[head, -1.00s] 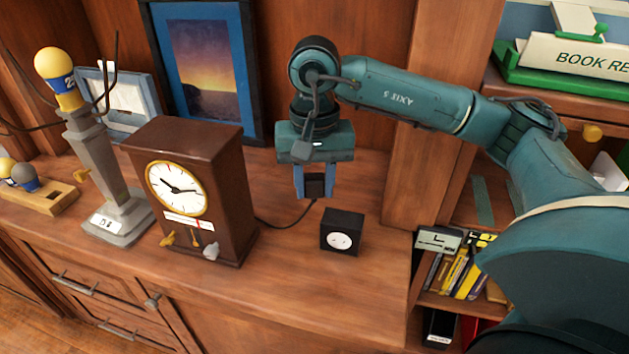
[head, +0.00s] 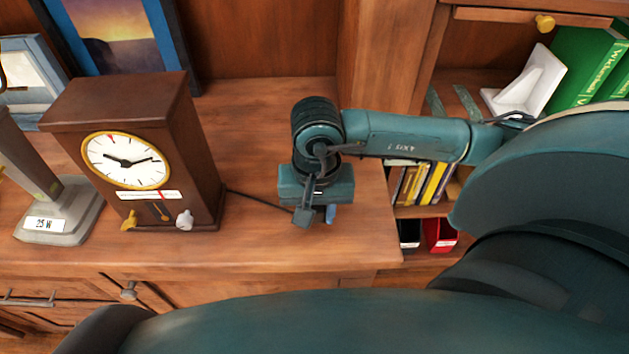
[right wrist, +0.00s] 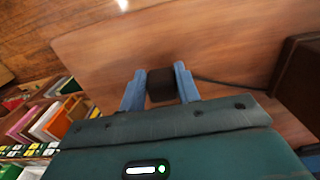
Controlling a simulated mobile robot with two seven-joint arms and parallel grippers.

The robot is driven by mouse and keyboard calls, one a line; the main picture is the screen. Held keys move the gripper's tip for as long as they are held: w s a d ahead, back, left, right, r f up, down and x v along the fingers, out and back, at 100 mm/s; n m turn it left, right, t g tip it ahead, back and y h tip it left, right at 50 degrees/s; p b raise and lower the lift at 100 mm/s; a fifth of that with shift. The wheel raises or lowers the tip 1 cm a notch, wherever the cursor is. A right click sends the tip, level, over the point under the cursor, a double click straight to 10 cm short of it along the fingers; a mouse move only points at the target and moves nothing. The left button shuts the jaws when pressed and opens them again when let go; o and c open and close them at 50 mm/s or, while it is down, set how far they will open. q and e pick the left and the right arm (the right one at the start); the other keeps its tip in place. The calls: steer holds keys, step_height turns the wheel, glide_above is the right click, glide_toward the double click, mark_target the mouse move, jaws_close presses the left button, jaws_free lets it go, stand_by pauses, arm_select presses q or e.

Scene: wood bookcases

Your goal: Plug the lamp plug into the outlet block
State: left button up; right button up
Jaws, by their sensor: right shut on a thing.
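My right gripper (head: 319,214) is low over the shelf top, right of the clock, with one blue fingertip showing in the head view. In the right wrist view my right gripper (right wrist: 158,75) is shut on the dark lamp plug (right wrist: 161,87), which sits between its two blue fingers. The plug's cord (head: 262,201) runs left behind the clock; it also shows in the right wrist view (right wrist: 222,85). The outlet block cannot be made out now; the gripper may hide it. The lamp's grey base (head: 62,218) stands at the left. My left gripper is not in view.
A brown mantel clock (head: 140,150) stands left of my gripper. A framed picture (head: 118,35) leans behind it. The wooden shelf top (head: 265,245) is clear in front. Right of the shelf edge are books (head: 425,183) and a red bin (head: 440,236) lower down.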

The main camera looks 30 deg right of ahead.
steer(key=shift+s, duration=0.1)
steer(key=shift+d, duration=0.1)
stand_by(0.3)
steer(key=shift+w+d, duration=0.35)
steer(key=shift+w, duration=0.3)
steer(key=shift+w+d, duration=0.35)
steer(key=shift+w, duration=0.25)
steer(key=shift+w+d, duration=0.4)
steer(key=shift+w, duration=0.2)
steer(key=shift+w+d, duration=0.35)
steer(key=shift+w, duration=0.25)
steer(key=shift+f, duration=0.1)
steer(key=shift+b, duration=0.55)
